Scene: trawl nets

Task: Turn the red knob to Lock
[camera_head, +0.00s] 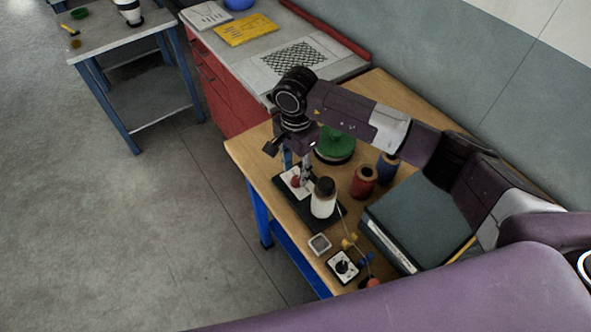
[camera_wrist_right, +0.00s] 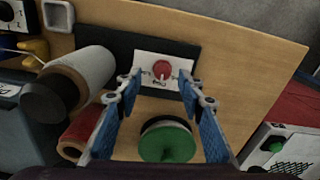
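The red knob (camera_head: 295,181) sits on a white labelled plate (camera_head: 287,188) on a black base, partly hidden behind my gripper in the head view. In the right wrist view the red knob (camera_wrist_right: 161,68) is ahead, between the fingertips in the picture. A pale mark shows on its lower side; words are printed around it on the white plate (camera_wrist_right: 146,59), too small to read surely. My right gripper (camera_head: 298,168) points down over the plate. In the wrist view its blue-padded fingers (camera_wrist_right: 160,84) are spread, with no visible contact with the knob. My left gripper is not in view.
A white spool with a dark top (camera_head: 323,199) stands on the base close beside the gripper. A green round object (camera_head: 336,146), red spool (camera_head: 363,182) and blue spool (camera_head: 387,168) are behind. A large binder (camera_head: 420,222) lies right. A black-dial box (camera_head: 343,267) is near the front edge.

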